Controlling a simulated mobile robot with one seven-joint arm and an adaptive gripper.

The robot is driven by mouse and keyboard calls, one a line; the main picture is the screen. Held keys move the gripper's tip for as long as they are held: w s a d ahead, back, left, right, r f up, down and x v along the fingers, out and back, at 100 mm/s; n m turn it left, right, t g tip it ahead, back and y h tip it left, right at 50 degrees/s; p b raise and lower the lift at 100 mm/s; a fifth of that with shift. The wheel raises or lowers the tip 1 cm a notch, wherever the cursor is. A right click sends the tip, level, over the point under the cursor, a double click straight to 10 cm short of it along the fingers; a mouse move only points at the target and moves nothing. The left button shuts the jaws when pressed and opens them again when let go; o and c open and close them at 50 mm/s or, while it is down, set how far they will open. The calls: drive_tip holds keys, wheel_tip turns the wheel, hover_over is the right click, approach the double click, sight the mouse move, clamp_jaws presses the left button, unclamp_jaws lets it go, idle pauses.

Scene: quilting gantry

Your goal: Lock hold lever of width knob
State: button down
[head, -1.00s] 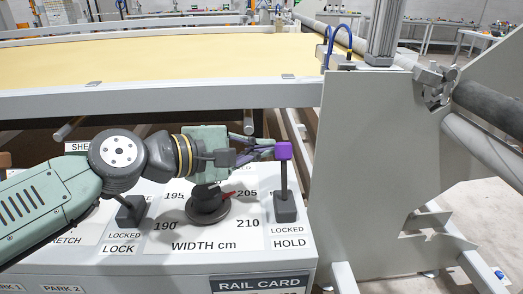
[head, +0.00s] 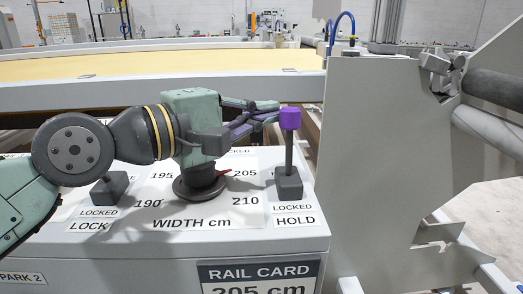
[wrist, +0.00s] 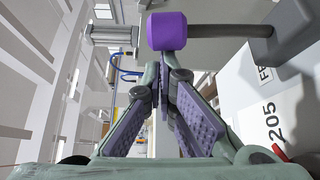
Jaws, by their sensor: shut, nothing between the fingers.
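The hold lever has a purple knob (head: 290,118) on a dark stem that stands about upright from a dark base (head: 289,187), above the HOLD label, with a LOCKED label beside it. My gripper (head: 277,110) is shut and empty, its fingertips close to the left of the purple knob; I cannot tell whether they touch. In the wrist view the closed fingertips (wrist: 160,72) lie just below the purple knob (wrist: 167,31), and the stem runs off to the right. The black width knob (head: 200,188) is partly hidden under my gripper; its red pointer is near 205.
Another dark lever (head: 109,188) stands at the left above a LOCK label. A rail card (head: 260,275) reading 205 cm is on the panel front. A large grey side plate (head: 375,150) rises right of the hold lever. A white frame rail (head: 150,95) crosses behind.

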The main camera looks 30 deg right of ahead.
sight(294, 112)
drive_tip(key=shift+s+a+r+m+h+b, duration=0.1)
drive_tip(key=shift+s+a+m+h+b, duration=0.5)
drive_tip(key=shift+b, duration=1)
drive_tip(key=shift+s+a+f+m+h+b, duration=0.15)
drive_tip(key=shift+s+m+b, duration=0.5)
drive_tip(key=shift+s+b, duration=0.7)
drive_tip(key=shift+s+a+r+m+h+b, duration=0.15)
drive_tip(key=shift+s+a+m+h+b, duration=0.4)
drive_tip(key=shift+b, duration=1.25)
drive_tip(key=shift+s, duration=0.15)
wheel_tip(294, 112, up, 10)
